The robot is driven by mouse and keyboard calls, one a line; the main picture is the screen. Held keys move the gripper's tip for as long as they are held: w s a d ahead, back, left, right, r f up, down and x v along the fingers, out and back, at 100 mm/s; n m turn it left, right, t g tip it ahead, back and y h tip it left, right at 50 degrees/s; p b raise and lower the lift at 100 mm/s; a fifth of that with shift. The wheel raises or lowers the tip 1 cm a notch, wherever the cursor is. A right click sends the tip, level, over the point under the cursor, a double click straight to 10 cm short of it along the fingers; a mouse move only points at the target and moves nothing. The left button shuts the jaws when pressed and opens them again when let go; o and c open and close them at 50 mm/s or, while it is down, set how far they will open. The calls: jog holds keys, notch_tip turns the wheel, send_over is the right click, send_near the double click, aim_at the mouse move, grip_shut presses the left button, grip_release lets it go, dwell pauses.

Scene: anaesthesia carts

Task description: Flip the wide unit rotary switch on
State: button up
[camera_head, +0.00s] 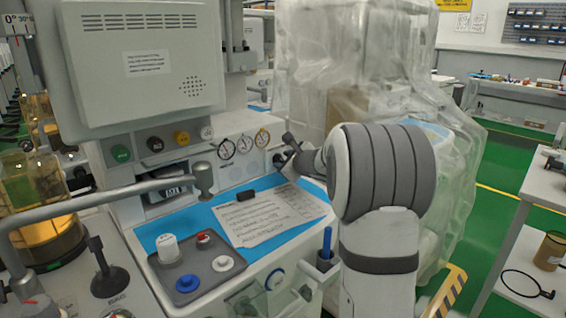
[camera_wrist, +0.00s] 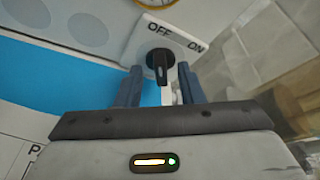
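The rotary switch is a black knob (camera_wrist: 160,62) on a pale plate (camera_wrist: 148,36) marked OFF and ON, in the upper middle of the wrist view. Its handle runs roughly up and down in that view, and I cannot tell for sure which label it points to. My gripper (camera_wrist: 160,84) is open, with one dark blue finger on each side of the knob's lower part. Gaps show between the fingers and the knob. In the head view my gripper (camera_head: 290,150) is at the right end of the unit's front panel, where the arm and gripper largely hide the switch.
Round gauges (camera_head: 244,144) sit just left of my gripper. Below lies a blue work surface with a printed sheet (camera_head: 272,212) and a grey tray of knobs (camera_head: 224,275). A plastic-draped unit (camera_head: 455,160) stands close behind my arm. A metal tube (camera_head: 110,193) crosses at left.

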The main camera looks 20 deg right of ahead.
jog(key=shift+w+f, duration=0.1)
jog(key=shift+w, duration=0.15)
